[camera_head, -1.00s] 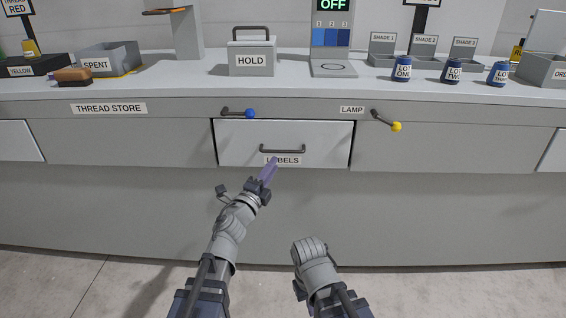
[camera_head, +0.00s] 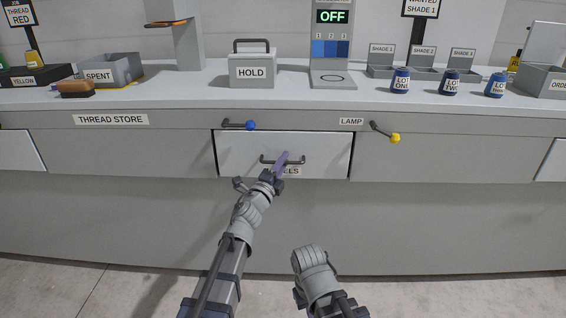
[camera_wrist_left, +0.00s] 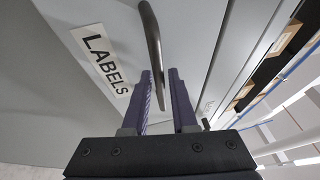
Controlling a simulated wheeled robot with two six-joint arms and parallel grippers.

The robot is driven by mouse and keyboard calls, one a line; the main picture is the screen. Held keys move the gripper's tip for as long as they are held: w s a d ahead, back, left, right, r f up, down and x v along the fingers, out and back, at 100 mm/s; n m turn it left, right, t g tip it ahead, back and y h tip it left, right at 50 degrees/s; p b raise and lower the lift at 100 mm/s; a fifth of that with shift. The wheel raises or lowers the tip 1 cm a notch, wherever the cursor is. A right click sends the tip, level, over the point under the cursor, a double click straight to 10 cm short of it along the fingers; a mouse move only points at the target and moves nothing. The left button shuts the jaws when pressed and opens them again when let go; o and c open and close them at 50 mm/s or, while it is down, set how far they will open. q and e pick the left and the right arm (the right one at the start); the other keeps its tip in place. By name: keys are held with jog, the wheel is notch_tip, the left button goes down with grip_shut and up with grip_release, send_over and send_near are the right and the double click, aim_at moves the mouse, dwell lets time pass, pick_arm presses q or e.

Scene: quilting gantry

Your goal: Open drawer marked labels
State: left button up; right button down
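The white drawer front (camera_head: 237,148) sits below the counter and looks shut. Its dark bar handle (camera_head: 299,161) is in the middle, with the LABELS plate (camera_head: 292,171) just under it, partly covered by my gripper. My left gripper (camera_head: 284,157) is at the handle. In the left wrist view its two purple fingers (camera_wrist_left: 162,75) are apart, and the handle bar (camera_wrist_left: 152,40) runs into the gap between them, nearer the left finger. The LABELS plate (camera_wrist_left: 103,61) lies left of the fingers. My right gripper is not visible; only part of that arm shows.
Above the drawer are a blue-knobbed lever (camera_head: 238,124) and, to the right by the LAMP plate, a yellow-knobbed lever (camera_head: 385,132). The HOLD box (camera_head: 252,70) and blue pots stand on the counter. The floor before the cabinet is clear.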

pick_arm(q)
grip_shut()
dwell(1.4)
